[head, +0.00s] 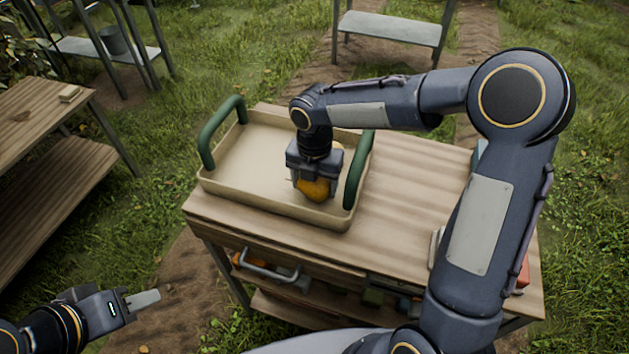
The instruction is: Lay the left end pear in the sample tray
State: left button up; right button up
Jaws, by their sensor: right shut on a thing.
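A yellow-orange pear (314,190) is in my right gripper (315,183), low over the right part of the cream sample tray (225,185). The gripper points down and is shut on the pear, hiding its upper part. I cannot tell whether the pear touches the tray floor. The tray has a green handle at each end and stands on a wooden table (420,185). My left gripper (150,298) is at the lower left, away from the table; one grey finger shows, and its opening is not clear.
The tray's left part is empty. Its right green handle (359,170) rises close beside my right gripper. A wooden bench (40,110) stands at the left.

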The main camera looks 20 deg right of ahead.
jog(key=shift+f, duration=0.2)
jog(key=o, duration=1.1)
jog(key=shift+o, duration=0.2)
jog(key=shift+r, duration=0.1)
notch_tip(320, 180, up, 8)
jog(key=shift+f, duration=0.15)
